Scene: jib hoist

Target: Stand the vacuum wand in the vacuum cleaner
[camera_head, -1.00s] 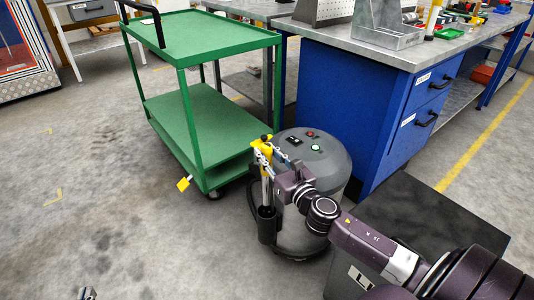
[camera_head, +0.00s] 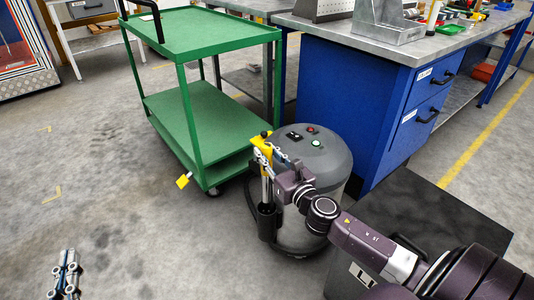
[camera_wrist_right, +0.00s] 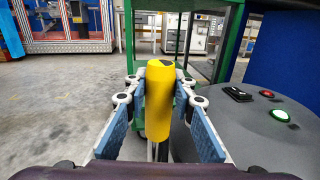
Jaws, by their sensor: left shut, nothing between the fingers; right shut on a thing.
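The grey vacuum cleaner (camera_head: 318,165) stands on the floor between the green cart and the blue workbench. The vacuum wand (camera_head: 264,150) has a yellow handle and a pale tube that runs down to a dark holder (camera_head: 268,220) on the cleaner's left side. My right gripper (camera_head: 268,152) is shut on the yellow handle. In the right wrist view the handle (camera_wrist_right: 160,100) stands nearly upright between the pads, beside the cleaner's lid (camera_wrist_right: 265,125). I cannot tell how deep the tube sits in the holder. My left gripper (camera_head: 66,275) is shut and empty, low at the left over bare floor.
The green cart (camera_head: 215,120) stands close behind and left of the cleaner. The blue workbench (camera_head: 375,110) is close on the right. The floor at the left is clear.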

